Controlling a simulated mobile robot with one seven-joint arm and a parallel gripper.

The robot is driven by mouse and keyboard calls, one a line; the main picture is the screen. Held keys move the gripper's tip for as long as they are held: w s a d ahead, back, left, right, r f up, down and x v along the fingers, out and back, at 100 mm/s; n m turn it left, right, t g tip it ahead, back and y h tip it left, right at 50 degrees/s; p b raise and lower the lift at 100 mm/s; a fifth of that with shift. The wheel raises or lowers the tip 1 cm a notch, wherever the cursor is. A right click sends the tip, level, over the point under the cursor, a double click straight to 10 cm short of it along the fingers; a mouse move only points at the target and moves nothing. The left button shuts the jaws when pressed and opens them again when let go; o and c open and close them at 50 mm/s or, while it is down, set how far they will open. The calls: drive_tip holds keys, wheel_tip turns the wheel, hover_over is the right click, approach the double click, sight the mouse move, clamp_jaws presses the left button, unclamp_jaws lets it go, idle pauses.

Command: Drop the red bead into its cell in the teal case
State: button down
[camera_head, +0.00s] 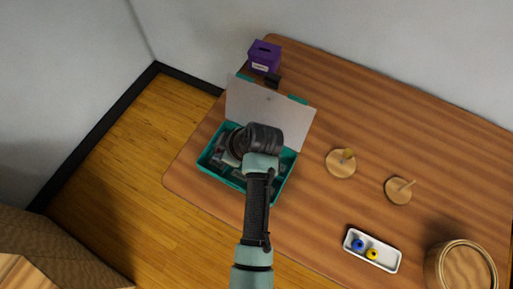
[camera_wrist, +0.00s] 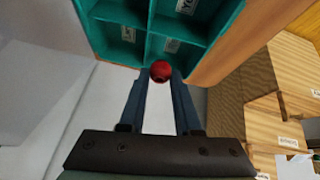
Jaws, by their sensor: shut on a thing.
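The teal case (camera_head: 207,163) stands open on the table with its pale lid (camera_head: 268,108) raised at the back. In the wrist view the teal case (camera_wrist: 148,43) shows several cells with small white labels, only partly legible. My gripper (camera_wrist: 160,77) is shut on the red bead (camera_wrist: 160,70), which sits between its fingertips. The bead appears in front of the cells, near the divider; its height above the case is hard to tell. In the head view my arm covers much of the case, and the bead is hidden.
A white tray (camera_head: 352,252) holds a blue bead (camera_head: 358,244) and a yellow bead (camera_head: 372,254). Two round wooden pieces with pegs (camera_head: 340,163) (camera_head: 398,191) stand right of the case. A purple box (camera_head: 264,56) is behind it, and a round wooden container (camera_head: 462,268) is at lower right.

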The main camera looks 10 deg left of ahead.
wheel_tip(320, 180, down, 2)
drive_tip(key=shift+f+b, duration=0.25)
drive_tip(key=shift+b, duration=0.45)
drive_tip(key=shift+r, duration=0.1)
drive_tip(key=c, duration=0.5)
unclamp_jaws()
drive_tip(key=v, duration=1.3)
drive_tip(key=shift+p, duration=0.4)
